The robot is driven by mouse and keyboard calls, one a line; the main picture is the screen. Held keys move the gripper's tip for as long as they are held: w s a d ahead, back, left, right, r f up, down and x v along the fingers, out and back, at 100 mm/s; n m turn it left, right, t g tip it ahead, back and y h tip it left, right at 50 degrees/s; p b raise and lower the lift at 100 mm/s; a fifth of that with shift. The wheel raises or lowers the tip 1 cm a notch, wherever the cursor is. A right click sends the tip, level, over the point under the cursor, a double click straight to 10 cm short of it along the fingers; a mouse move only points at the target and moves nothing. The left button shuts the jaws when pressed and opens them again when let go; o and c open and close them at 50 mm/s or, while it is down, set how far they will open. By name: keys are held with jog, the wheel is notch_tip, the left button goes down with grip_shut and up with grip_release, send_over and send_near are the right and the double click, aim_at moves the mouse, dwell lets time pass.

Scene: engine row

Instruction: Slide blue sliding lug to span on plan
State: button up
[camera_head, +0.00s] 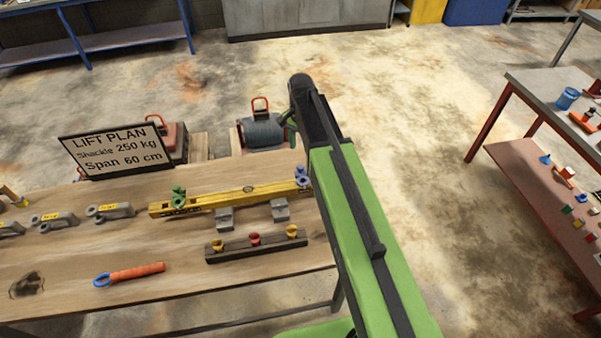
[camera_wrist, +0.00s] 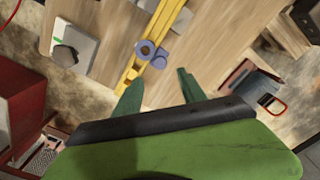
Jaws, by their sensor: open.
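The blue sliding lug (camera_head: 301,175) sits at the right end of a yellow beam (camera_head: 232,199) on the wooden table. It also shows in the wrist view (camera_wrist: 150,52), just beyond my fingertips. A green lug (camera_head: 179,197) sits near the beam's left end. The plan sign (camera_head: 116,150) reads "LIFT PLAN, Shackle 250 kg, Span 60 cm".
In front are a dark rack (camera_head: 256,245) with yellow and red pieces and an orange-handled tool (camera_head: 130,273). Several grey shackles (camera_head: 110,211) lie left. A dark load with a red handle (camera_head: 262,130) stands behind the table.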

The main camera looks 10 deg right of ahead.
aim_at(301, 166)
notch_tip(301, 166, down, 9)
jog(key=b, duration=0.7)
jog(key=shift+f+b, duration=0.1)
jog(key=shift+b, duration=0.2)
grip_shut()
dwell(0.6)
